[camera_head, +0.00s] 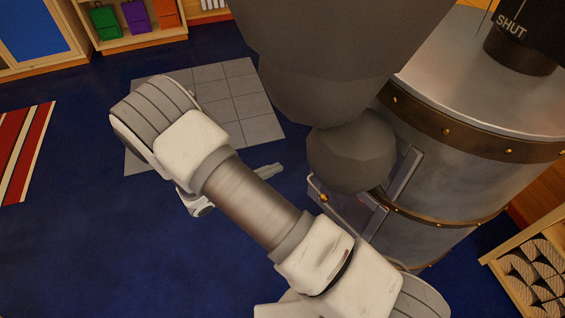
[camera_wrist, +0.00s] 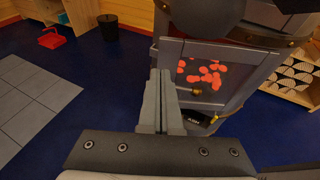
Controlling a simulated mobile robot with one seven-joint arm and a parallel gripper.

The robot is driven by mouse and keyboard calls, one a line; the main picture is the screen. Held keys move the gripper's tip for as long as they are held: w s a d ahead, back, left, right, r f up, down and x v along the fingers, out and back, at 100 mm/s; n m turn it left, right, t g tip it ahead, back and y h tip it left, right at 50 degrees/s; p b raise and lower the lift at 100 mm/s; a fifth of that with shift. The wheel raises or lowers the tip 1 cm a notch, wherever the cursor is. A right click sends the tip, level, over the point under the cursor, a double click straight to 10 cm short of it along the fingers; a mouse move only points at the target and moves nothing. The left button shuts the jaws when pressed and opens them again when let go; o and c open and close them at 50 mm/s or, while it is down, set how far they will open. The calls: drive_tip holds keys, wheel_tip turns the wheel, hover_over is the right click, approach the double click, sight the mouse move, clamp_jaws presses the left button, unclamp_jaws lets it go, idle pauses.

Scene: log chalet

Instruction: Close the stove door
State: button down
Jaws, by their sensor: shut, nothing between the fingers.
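The stove (camera_head: 450,120) is a grey metal cylinder with brass-studded bands, at the right of the head view. Its door (camera_head: 345,207) stands out from the body, with a brass knob (camera_head: 323,197) near its outer edge; a dark grey shape hides part of it. In the wrist view the stove door (camera_wrist: 172,55) is a grey frame, with red embers (camera_wrist: 205,72) and the brass knob (camera_wrist: 196,91) showing. My gripper (camera_head: 275,168) is shut and empty, left of the door. In the wrist view its fingertips (camera_wrist: 160,73) overlap the door's left edge; contact cannot be told.
A log rack (camera_wrist: 295,75) stands right of the stove. Grey floor tiles (camera_head: 225,95) lie on the blue floor, left of the stove. A black bin (camera_wrist: 108,27) and a red tray (camera_wrist: 52,38) are at the back. Open floor (camera_head: 80,230) lies to the left.

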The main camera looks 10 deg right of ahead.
drive_tip(key=b, duration=0.3)
approach(313, 150)
drive_tip(key=x, duration=0.5)
drive_tip(key=shift+d+f, duration=0.1)
drive_tip(key=shift+f, duration=0.35)
drive_tip(key=shift+w+d+r, duration=0.1)
drive_tip(key=shift+w+d, duration=0.3)
drive_tip(key=shift+d, duration=0.1)
drive_tip(key=shift+d, duration=0.1)
drive_tip(key=w+d+m+g+h+b, duration=0.2)
drive_tip(key=w+d+m+g, duration=0.2)
drive_tip(key=d, duration=0.6)
drive_tip(key=shift+w+m+g, duration=0.4)
drive_tip(key=shift+w+g, duration=0.5)
drive_tip(key=shift+w, duration=0.05)
drive_tip(key=shift+r, duration=0.1)
